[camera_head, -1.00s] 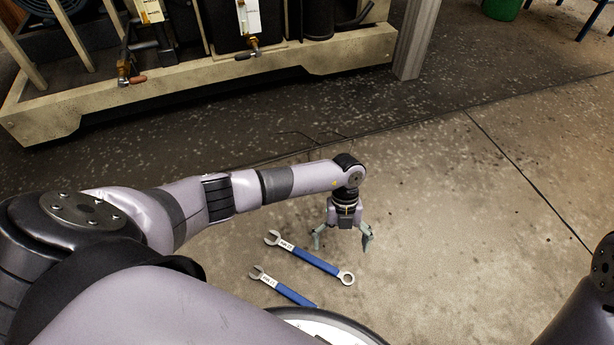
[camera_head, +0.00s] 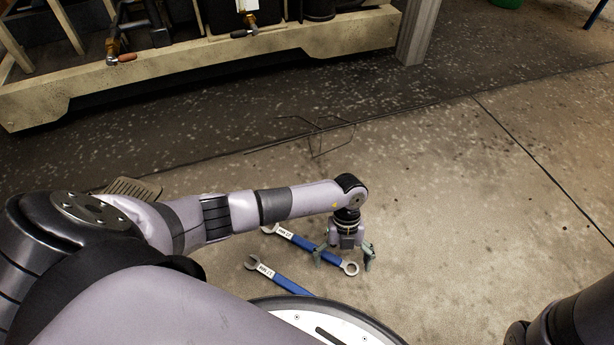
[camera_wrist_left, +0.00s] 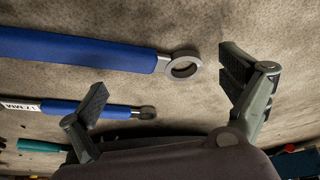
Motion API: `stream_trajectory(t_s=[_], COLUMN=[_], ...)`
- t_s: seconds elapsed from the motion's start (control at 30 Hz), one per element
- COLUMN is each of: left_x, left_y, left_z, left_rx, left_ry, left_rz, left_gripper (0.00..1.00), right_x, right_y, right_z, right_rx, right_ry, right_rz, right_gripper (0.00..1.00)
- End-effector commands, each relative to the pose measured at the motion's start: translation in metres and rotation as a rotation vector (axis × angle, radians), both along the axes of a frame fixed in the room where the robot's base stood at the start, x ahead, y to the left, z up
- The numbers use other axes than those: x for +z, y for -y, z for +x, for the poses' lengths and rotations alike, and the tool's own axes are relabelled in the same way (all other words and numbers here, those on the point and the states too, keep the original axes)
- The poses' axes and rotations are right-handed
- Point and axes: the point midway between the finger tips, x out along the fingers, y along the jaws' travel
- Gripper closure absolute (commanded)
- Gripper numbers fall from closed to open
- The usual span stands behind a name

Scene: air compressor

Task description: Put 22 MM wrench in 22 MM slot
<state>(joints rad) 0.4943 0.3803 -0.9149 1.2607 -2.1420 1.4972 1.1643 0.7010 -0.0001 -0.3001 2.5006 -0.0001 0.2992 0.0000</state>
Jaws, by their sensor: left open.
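A blue-handled wrench (camera_head: 296,239) with a white label and a ring end lies on the floor below my left gripper (camera_head: 343,262). A second blue-handled wrench (camera_head: 290,285) lies nearer my base. The head view labels are too small to read surely. My left gripper is open and empty, its fingers pointing down around the first wrench's ring-end region. In the left wrist view, a large blue handle (camera_wrist_left: 75,49) ends in a ring beside the open fingers (camera_wrist_left: 165,78). A smaller labelled wrench (camera_wrist_left: 100,109), seemingly marked 17 MM, lies beyond. No slot is visible. My right gripper is out of view.
A green-handled tool (camera_wrist_left: 40,146) shows in the left wrist view. The compressor's beige base frame (camera_head: 200,70) and a grey post (camera_head: 418,30) stand at the back. A thin dark wire-like item (camera_head: 318,130) lies on the floor. The floor at right is clear.

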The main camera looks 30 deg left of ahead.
Motion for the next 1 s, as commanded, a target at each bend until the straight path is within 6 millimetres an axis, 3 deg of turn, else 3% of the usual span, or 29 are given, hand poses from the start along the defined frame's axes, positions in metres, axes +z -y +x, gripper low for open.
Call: stream_trajectory(t_s=[0.2, 1.0], left_x=[0.0007, -0.0001], left_y=[0.0006, -0.0004], left_z=[0.0003, -0.0002], left_rx=[0.001, 0.000], left_ry=[0.002, 0.000], left_rz=[-0.001, 0.001], left_gripper=[0.04, 0.57], right_x=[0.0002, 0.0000], right_y=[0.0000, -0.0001], right_z=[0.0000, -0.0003], right_rx=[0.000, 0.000], right_ry=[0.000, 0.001], right_rz=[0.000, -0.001], right_gripper=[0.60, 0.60])
